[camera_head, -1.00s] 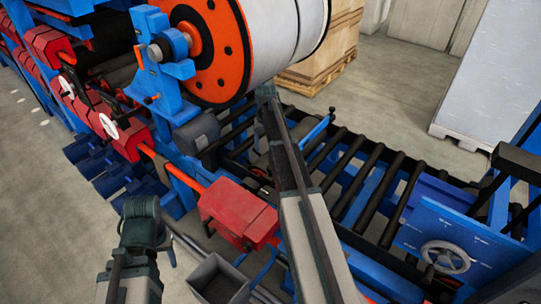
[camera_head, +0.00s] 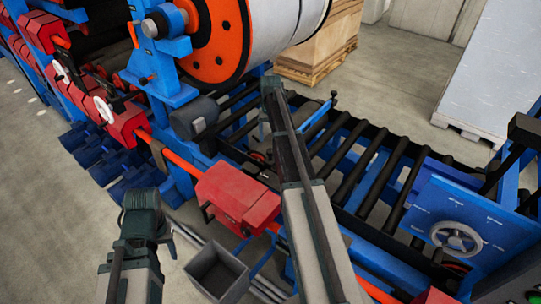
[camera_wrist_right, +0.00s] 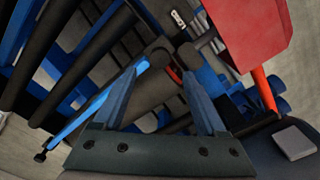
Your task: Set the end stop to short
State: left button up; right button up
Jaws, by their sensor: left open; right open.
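A blue bar with a dark knob (camera_head: 333,95) lies over the roller bed in the head view. In the right wrist view the bar (camera_wrist_right: 72,128) runs from its knob at lower left towards my left-hand finger. I cannot tell whether this bar is the end stop, and no "short" mark is readable. My right gripper (camera_wrist_right: 173,58) is open, its fingertips over dark and blue machine parts. In the head view it (camera_head: 264,128) is partly hidden by its arm, near the bar. My left gripper (camera_head: 170,240) is open above the floor at left, away from the bar.
A red box (camera_head: 237,197) on the machine's front edge is close to my right arm. A grey open bin (camera_head: 217,270) stands below it. A blue panel with a handwheel (camera_head: 457,238) is at right. A large orange-ended roll (camera_head: 215,40) is behind.

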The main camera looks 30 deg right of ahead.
aim_at(270, 150)
notch_tip(270, 150, down, 8)
jog(key=b, duration=0.6)
jog(key=shift+r, duration=0.25)
grip_shut()
dwell(0.9)
